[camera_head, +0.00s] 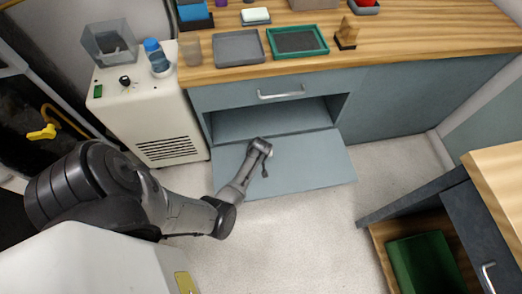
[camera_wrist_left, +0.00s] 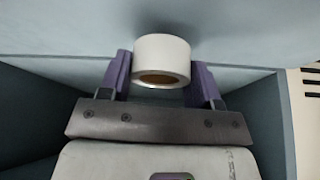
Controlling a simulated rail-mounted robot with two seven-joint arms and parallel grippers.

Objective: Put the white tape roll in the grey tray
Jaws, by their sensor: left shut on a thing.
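The white tape roll (camera_wrist_left: 162,52) is between the purple fingers of my left gripper (camera_wrist_left: 160,75) in the left wrist view. The gripper is shut on it, one finger at each side, and the roll's brown core faces the camera. In the head view my left arm reaches over the lowered flap of the cabinet, its end near the open compartment. The fingers and the roll cannot be made out there. The grey tray (camera_head: 238,48) lies on the wooden counter above the drawer and looks empty. My right gripper is not in view.
A green-rimmed tray (camera_head: 297,41) lies right of the grey tray, and a clear cup (camera_head: 191,50) stands left of it. The closed drawer (camera_head: 280,90) is above the open compartment (camera_head: 270,119). The flap (camera_head: 318,160) sticks out over the floor.

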